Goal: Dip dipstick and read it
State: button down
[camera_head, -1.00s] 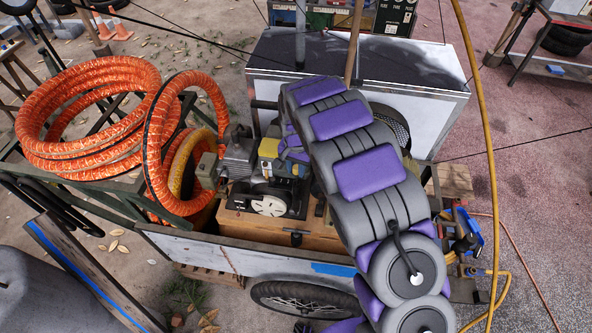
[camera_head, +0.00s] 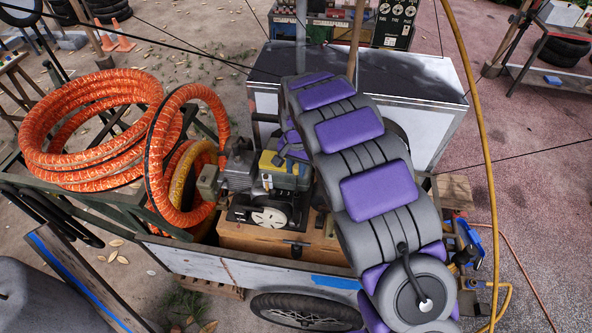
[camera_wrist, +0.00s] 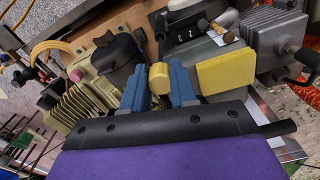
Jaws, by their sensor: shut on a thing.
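In the wrist view, my gripper (camera_wrist: 157,82) has its two blue fingers closed on a small yellow rounded knob (camera_wrist: 159,77), which looks like the dipstick's handle. The dipstick's rod and its tip cannot be made out, so I cannot tell how far it is in or out, nor any oil mark. The engine (camera_head: 285,185) sits on a wooden base in the cart, with a yellow part on top. In the head view my arm covers the gripper and the held knob.
A yellow block (camera_wrist: 226,71) is close beside the right finger. Beige finned machinery (camera_wrist: 93,85) lies left of the fingers. Orange hose coils (camera_head: 90,125) fill the cart's left side. A white box (camera_head: 430,105) stands behind, and a yellow hose (camera_head: 480,110) hangs at right.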

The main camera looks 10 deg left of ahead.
jog(key=shift+r+p, duration=0.95)
jog(key=shift+r, duration=3.95)
jog(key=shift+f, duration=0.1)
